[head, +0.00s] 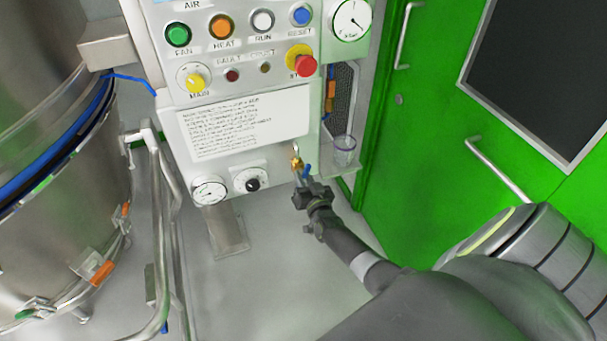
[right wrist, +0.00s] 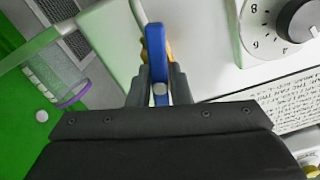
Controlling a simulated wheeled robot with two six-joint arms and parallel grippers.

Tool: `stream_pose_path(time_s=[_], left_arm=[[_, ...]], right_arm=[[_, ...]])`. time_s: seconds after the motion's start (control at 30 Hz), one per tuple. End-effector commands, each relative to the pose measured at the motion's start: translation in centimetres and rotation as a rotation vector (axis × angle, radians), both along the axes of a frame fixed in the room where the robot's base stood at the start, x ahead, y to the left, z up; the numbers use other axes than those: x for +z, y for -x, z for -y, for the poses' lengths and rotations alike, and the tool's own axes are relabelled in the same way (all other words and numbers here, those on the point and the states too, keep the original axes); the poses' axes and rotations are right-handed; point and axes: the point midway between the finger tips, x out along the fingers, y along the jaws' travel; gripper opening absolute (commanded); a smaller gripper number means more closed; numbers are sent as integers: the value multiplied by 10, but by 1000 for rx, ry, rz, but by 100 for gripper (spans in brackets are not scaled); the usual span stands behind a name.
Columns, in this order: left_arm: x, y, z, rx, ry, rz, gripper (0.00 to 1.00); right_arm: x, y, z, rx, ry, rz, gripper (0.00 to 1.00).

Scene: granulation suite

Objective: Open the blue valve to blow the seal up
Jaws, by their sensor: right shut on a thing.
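The blue valve handle (right wrist: 155,45) stands between the two fingers of my right gripper (right wrist: 159,88) in the right wrist view, and the fingers are shut on it. In the head view the brass valve body (head: 296,163) sits low on the right side of the control panel, with a bit of the blue handle (head: 307,171) showing beside my right gripper (head: 303,184). The seal is a blue band (head: 62,147) around the steel vessel at the left. My left gripper is not in view.
The white control panel (head: 245,90) carries buttons, a red stop knob (head: 305,66), a small gauge (head: 209,191) and a black dial (head: 252,184). A clear cup (head: 344,150) stands on a ledge right of the valve. A green door (head: 420,150) is at the right.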

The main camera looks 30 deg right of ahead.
Motion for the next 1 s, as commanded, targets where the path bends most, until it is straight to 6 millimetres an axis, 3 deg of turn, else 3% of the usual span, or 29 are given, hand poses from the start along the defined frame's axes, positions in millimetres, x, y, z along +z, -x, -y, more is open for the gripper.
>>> stream_pose_path(time_s=[0.43, 1.0], left_arm=[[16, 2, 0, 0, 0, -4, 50], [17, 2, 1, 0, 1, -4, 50]], right_arm=[[-1, 1, -1, 1, 260, -68, 0], [-3, 1, 0, 1, 316, -81, 0]])
